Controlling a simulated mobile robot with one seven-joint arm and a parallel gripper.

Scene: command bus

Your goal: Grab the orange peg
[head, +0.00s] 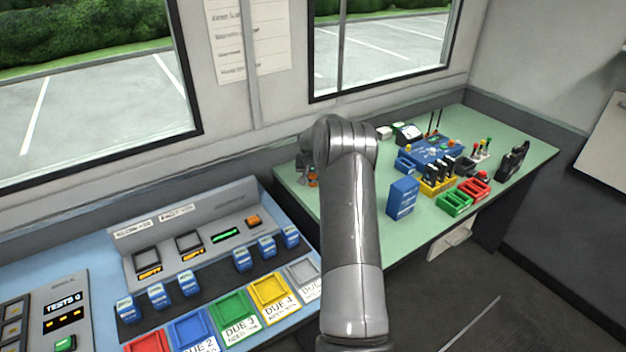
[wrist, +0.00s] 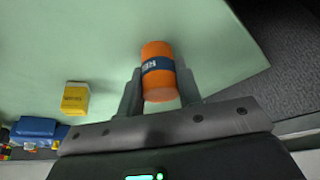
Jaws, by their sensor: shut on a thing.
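The orange peg (wrist: 158,60), a cylinder with a dark blue lettered band, stands out between the fingers of my gripper (wrist: 160,88) in the wrist view. The fingers are shut on it, one on each side. Pale green tabletop lies behind it; I cannot tell whether the peg touches it. In the head view only a small orange patch of the peg (head: 313,180) shows left of my arm, at the green table's left end. My gripper there is mostly hidden by the arm.
In the wrist view a yellow block (wrist: 75,98) and a blue block (wrist: 37,128) stand at left. The green table (head: 440,225) holds a blue box (head: 402,198), a green tray (head: 454,204) and a red tray. A control console with coloured bins stands at left.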

